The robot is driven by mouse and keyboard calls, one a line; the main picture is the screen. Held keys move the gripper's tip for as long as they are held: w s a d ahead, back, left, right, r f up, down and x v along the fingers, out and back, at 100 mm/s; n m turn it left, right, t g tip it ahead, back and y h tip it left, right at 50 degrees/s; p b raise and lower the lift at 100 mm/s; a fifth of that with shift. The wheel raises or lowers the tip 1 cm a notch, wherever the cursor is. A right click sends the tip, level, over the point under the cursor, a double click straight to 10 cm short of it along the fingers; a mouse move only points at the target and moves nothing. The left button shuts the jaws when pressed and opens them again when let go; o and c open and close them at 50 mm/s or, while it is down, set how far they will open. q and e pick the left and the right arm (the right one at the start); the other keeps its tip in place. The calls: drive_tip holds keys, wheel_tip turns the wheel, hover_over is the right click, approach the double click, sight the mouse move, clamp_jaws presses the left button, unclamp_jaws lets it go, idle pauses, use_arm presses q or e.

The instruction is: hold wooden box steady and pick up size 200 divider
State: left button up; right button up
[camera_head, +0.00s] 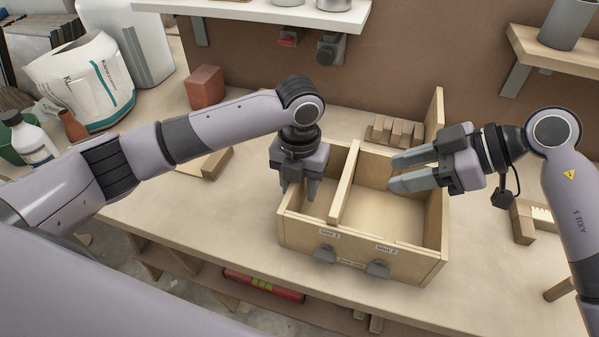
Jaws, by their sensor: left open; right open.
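The wooden box (364,256) stands on the workbench. It is open at the top, with two small labels and two grey knobs on its front. A thin wooden divider (344,190) stands upright inside and parts it into left and right compartments. I cannot read a size on it. My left gripper (299,191) is open and points down at the box's left wall; whether it touches is unclear. My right gripper (394,173) is open and empty, pointing left above the right compartment, with its fingertips to the right of the divider.
A rack of several wooden pieces (395,131) stands behind the box, beside an upright wooden board (434,116). A reddish block (204,88), a white bag (84,82) and a bottle (33,143) are at the left. A shelf (262,13) hangs above.

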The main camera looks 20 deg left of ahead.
use_arm(q)
drive_tip(key=shift+f, duration=0.15)
clamp_jaws()
idle(1.8)
